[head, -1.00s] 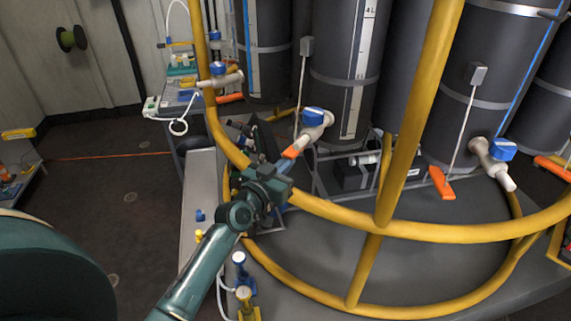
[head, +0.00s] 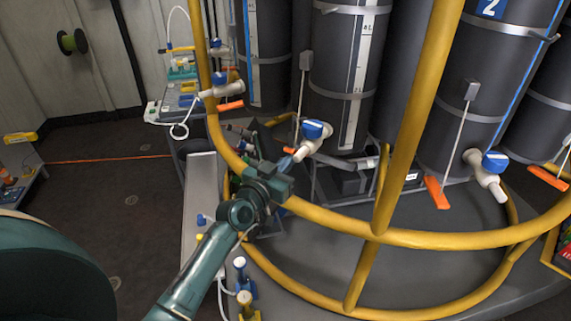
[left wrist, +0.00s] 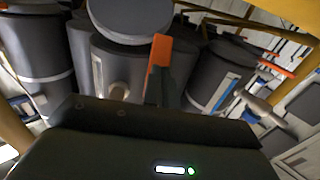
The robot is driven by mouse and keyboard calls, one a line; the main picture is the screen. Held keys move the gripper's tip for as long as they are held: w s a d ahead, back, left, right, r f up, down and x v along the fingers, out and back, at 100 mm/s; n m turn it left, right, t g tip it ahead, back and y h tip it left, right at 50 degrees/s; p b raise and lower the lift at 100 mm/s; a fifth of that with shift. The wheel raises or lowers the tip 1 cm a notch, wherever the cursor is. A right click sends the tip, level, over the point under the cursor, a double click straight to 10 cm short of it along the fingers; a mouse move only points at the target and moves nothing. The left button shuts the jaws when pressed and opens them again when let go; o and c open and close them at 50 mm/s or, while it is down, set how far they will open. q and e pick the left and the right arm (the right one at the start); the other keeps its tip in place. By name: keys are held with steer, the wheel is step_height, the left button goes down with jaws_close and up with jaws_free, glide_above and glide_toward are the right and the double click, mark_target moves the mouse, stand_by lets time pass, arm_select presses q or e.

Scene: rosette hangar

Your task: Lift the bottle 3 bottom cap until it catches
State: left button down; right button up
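Large dark grey bottles stand upright behind a yellow rail. The middle one (head: 335,70) has a blue-topped white valve (head: 316,130) low on its front; its number is not readable, so I cannot confirm it is bottle 3. My left gripper (head: 287,164) is at the rail, just left of and below that valve. An orange tab (head: 295,150) shows partly behind the spout. In the left wrist view an orange tab (left wrist: 161,50) stands just beyond the gripper, under a round grey disc (left wrist: 130,15). I cannot tell whether the fingers hold it. My right gripper is not in view.
The yellow rail (head: 405,235) curves across the front of the bottles. A bottle marked 2 (head: 480,60) stands at right, with another orange tab (head: 436,192). A workbench (head: 180,100) stands at left; dark floor (head: 100,210) there is open.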

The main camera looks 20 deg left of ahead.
arm_select(q)
steer(key=shift+b, duration=0.4)
steer(key=shift+d+f+b, duration=0.1)
steer(key=shift+f+b, duration=0.4)
steer(key=shift+f, duration=0.3)
steer(key=shift+s+f+b, duration=0.1)
steer(key=shift+f+b, duration=0.25)
steer(key=shift+f, duration=0.3)
steer(key=shift+s, duration=0.1)
steer(key=s+a+p, duration=0.1)
steer(key=s+p, duration=0.2)
steer(key=s, duration=0.6)
steer(key=shift+s+a, duration=0.2)
steer(key=shift+s, duration=0.2)
